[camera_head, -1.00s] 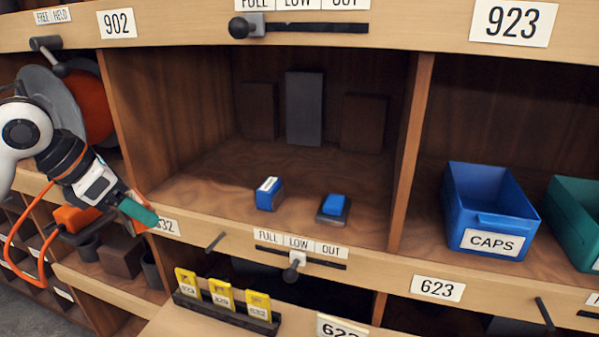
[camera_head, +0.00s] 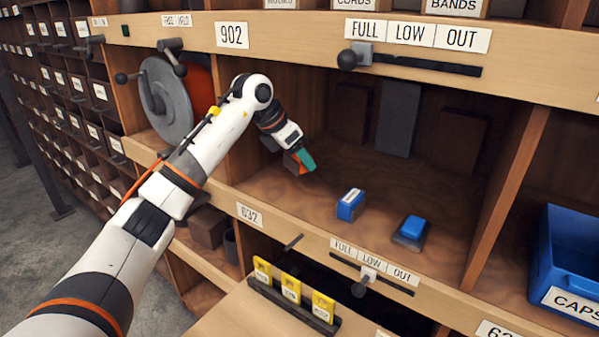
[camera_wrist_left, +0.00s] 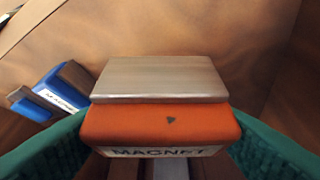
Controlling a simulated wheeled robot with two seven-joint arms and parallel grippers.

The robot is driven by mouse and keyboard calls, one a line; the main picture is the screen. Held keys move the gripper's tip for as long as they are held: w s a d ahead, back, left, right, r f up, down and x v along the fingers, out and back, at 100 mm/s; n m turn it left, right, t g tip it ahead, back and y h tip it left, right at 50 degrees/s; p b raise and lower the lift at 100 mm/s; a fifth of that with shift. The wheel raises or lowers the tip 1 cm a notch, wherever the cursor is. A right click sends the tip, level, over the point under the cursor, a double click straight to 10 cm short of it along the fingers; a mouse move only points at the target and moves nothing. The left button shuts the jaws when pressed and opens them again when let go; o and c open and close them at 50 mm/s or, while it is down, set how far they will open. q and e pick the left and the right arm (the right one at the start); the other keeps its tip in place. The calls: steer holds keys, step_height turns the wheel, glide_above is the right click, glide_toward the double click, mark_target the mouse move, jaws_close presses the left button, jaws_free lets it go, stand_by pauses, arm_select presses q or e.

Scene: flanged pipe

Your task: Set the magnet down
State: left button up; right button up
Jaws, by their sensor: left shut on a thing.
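The magnet (camera_wrist_left: 160,125) is an orange block with a grey metal plate on top and a white MAGNET label on its near side. In the wrist view it sits between the two green fingers of my left gripper, which is shut on it. In the head view my left gripper (camera_head: 303,161) is inside the compartment under label 902, towards its left side. The magnet shows there only as a small orange-brown patch (camera_head: 291,163), partly hidden by a green finger. It appears to be above the wooden shelf floor (camera_head: 290,200). My right gripper is not in view.
A labelled blue block (camera_head: 350,204) and a blue piece on a dark base (camera_head: 411,232) stand on the shelf, right of my gripper. Dark upright blocks (camera_head: 398,118) stand at the back. A front lip and side walls bound the compartment. Shelf floor around the blue items is clear.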

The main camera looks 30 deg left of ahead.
arm_select(q)
step_height(320, 180, down, 2)
steer(key=shift+d+f, duration=0.1)
steer(key=shift+f, duration=0.35)
step_height(320, 180, down, 3)
steer(key=shift+f+p, duration=0.1)
steer(key=shift+p, duration=0.45)
steer(key=shift+w+f+p, duration=0.15)
steer(key=shift+f+p, duration=0.05)
steer(key=shift+p, duration=0.1)
steer(key=shift+w+f, duration=0.1)
steer(key=shift+f, duration=0.05)
steer(key=shift+f, duration=0.1)
steer(key=o, duration=1.3)
